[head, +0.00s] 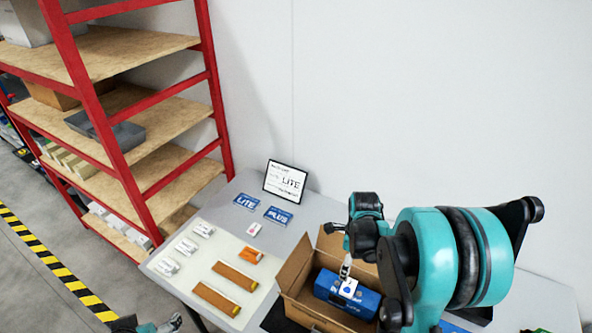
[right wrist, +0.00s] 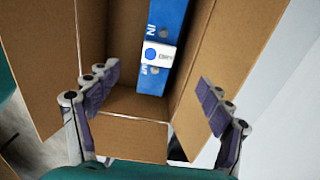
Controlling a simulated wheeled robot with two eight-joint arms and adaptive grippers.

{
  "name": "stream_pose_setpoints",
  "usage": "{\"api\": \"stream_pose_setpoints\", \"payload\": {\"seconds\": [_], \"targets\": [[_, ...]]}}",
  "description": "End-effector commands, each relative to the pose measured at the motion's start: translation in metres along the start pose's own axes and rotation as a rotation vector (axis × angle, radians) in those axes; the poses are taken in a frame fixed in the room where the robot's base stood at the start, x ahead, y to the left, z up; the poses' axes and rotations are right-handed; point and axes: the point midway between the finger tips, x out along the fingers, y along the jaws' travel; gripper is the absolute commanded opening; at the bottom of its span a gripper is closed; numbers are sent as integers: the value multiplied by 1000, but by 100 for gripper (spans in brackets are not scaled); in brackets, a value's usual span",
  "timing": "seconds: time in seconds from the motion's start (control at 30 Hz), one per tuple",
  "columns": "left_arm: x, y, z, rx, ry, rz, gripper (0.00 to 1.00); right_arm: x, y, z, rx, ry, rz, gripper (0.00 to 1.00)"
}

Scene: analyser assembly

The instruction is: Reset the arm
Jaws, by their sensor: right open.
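My right arm (head: 450,258) reaches over an open cardboard box (head: 293,268) at the right of the table in the head view. In the right wrist view my right gripper (right wrist: 157,92) is open, its dark padded fingers spread wide over the box (right wrist: 130,137) with nothing between them. A blue package (head: 368,301) lies inside the box, and a small white piece with a blue dot (right wrist: 159,53) rests on it. My left gripper (head: 172,323) shows only in part at the bottom edge of the head view; its fingers are unclear.
A pale mat (head: 212,250) left of the box bears brown strips (head: 216,298), an orange piece (head: 249,256) and small white packs (head: 187,246). A red shelf (head: 96,110) is at left.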

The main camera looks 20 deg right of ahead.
Motion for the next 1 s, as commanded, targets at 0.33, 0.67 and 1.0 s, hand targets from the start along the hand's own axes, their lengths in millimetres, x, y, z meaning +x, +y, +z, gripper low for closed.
{"api": "stream_pose_setpoints", "payload": {"seconds": [0.33, 0.67, 1.0], "targets": [[0, 0, 0, 0, 0, 0, 80, -44, 29, 20, -422, -36, -103, 80], [0, 0, 0, 0, 0, 0, 80, -117, 110, 45, -1486, 13, -424, 80], [0, 0, 0, 0, 0, 0, 80, -140, 167, 49, -2201, 211, -695, 80]]}}
